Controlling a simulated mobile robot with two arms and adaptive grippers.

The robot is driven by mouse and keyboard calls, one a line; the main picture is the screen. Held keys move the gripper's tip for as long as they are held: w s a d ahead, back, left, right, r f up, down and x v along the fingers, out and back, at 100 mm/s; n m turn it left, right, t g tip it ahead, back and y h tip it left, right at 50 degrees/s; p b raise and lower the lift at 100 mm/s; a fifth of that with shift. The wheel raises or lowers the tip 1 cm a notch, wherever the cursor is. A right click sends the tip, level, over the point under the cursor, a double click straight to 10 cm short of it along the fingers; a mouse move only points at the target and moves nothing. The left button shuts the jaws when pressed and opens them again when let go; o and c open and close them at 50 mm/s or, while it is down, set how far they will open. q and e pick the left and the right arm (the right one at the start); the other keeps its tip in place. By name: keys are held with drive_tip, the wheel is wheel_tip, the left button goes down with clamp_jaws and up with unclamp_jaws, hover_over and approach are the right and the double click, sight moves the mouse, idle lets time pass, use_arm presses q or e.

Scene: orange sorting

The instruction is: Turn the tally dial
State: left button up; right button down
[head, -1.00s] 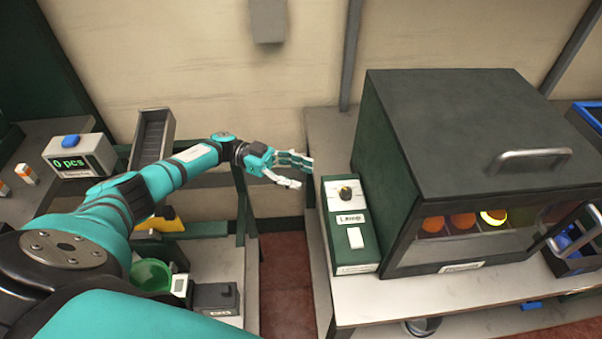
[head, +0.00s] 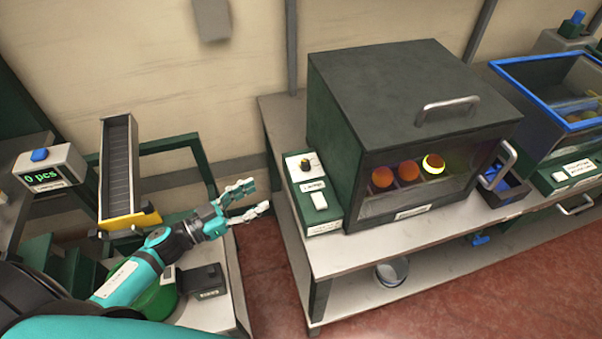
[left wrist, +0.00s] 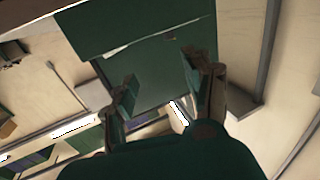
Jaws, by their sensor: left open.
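A small black dial with a yellowish mark (head: 304,164) sits on the white top plate of a green control box (head: 325,221). A white rocker switch (head: 319,201) is below it. The plate's label is too small to read, so I cannot tell if this is the tally dial. A grey counter box (head: 47,169) at the far left shows "0 pcs" and has a blue knob (head: 39,155) on top. My left gripper (head: 258,195) is open and empty, left of the control box and apart from it. The left wrist view shows its spread fingers (left wrist: 160,95). My right gripper is not seen.
A dark cabinet (head: 395,85) with lit oranges (head: 432,163) behind its window stands right of the control box on a white bench (head: 400,237). A grey chute (head: 118,165) stands behind my left arm. A blue-rimmed bin (head: 560,62) is at the right.

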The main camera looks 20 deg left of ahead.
use_arm(q)
drive_tip(key=s+a+y, duration=0.1)
drive_tip(key=p, duration=0.1)
approach(302, 165)
drive_tip(key=shift+n+t+y, duration=0.3)
drive_tip(key=shift+n, duration=0.1)
drive_tip(key=p+x, duration=0.1)
drive_tip(key=x, duration=0.9)
drive_tip(key=shift+d+p, duration=0.25)
drive_tip(key=shift+p, duration=0.05)
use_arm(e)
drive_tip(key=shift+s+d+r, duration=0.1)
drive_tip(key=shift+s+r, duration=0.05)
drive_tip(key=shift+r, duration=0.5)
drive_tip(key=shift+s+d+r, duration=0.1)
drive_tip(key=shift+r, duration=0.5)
use_arm(q)
clamp_jaws()
